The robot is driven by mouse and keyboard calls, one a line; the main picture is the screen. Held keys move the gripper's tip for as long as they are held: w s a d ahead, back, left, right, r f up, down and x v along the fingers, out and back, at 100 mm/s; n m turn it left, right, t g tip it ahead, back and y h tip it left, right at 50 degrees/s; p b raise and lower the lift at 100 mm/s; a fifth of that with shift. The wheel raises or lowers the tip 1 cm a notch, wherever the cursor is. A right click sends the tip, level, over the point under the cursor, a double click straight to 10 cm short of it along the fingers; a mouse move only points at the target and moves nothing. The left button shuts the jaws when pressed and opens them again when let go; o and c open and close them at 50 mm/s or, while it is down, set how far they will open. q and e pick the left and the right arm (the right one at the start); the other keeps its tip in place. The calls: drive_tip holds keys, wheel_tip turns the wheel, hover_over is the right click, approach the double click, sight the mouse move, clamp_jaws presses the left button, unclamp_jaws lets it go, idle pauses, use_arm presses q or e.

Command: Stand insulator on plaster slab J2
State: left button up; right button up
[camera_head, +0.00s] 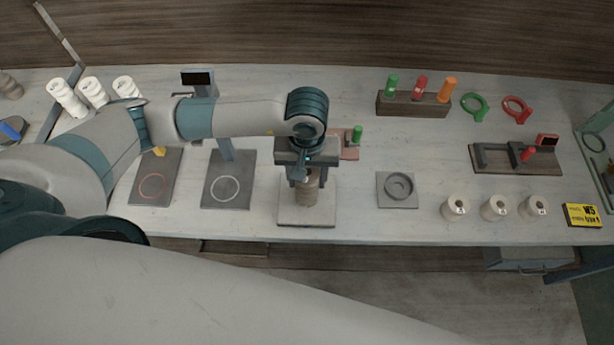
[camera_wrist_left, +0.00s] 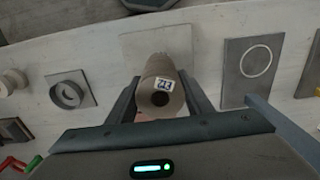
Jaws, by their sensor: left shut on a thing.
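My left gripper (camera_head: 306,176) is shut on a brown-grey cylindrical insulator (camera_head: 306,196) and holds it upright over a pale square slab (camera_head: 307,219) at the table's front edge. In the left wrist view the insulator (camera_wrist_left: 163,72) stands between the two fingers, with a dark hole in its near end and a small white label whose text is hard to read. The pale slab (camera_wrist_left: 138,44) shows behind it there. I cannot tell whether the insulator's foot touches the slab. No J2 marking is legible on the slab. My right gripper is not in view.
Left of the slab are two dark plates, one with a white ring (camera_head: 226,189) and one with a red ring (camera_head: 152,188). Right are a grey ring-recess plate (camera_head: 397,190), several white spools (camera_head: 495,208) and a yellow sign (camera_head: 581,215). A peg rack (camera_head: 414,103) stands behind.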

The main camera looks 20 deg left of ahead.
use_arm(q)
drive_tip(key=shift+f+b, duration=0.1)
drive_tip(key=shift+b, duration=0.2)
drive_tip(key=o, duration=1.5)
